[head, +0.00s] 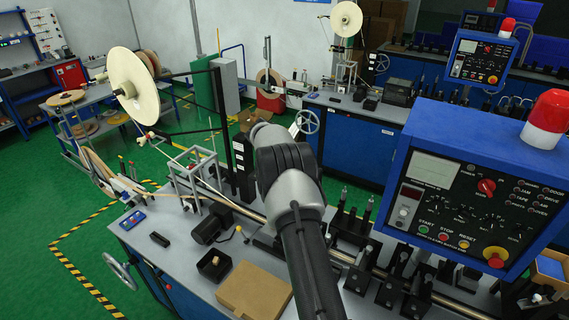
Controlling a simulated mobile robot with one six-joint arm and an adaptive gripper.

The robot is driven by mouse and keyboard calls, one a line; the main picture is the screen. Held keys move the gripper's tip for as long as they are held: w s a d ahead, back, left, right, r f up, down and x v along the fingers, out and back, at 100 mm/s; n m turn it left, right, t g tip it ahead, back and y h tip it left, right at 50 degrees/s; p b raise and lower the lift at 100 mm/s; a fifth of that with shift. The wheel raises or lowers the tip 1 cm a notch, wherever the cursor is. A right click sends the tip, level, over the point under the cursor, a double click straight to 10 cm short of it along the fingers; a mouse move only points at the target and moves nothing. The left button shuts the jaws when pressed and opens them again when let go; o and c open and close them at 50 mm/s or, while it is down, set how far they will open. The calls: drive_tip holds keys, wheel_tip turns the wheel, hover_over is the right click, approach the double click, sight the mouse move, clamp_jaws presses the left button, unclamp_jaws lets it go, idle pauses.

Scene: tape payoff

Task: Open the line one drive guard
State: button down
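I cannot make out a drive guard for certain; it may be hidden behind my arm. The near line's bench (190,247) has a grey top and carries a long rail with several black fixtures (415,290). A black motor-like unit (212,223) lies on it left of my arm. A blue control panel (465,195) with buttons, a small screen and a red beacon (546,122) stands at the right. My arm reaches from the bottom middle up over the bench. My gripper does not show; the arm's own links hide whatever lies beyond them.
A cardboard box (252,292) and a small black bin (214,265) sit on the near bench. A large cream reel (131,85) stands at upper left. A second line with blue cabinets (352,145) and its own panel (481,59) is behind. Green floor at left is open.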

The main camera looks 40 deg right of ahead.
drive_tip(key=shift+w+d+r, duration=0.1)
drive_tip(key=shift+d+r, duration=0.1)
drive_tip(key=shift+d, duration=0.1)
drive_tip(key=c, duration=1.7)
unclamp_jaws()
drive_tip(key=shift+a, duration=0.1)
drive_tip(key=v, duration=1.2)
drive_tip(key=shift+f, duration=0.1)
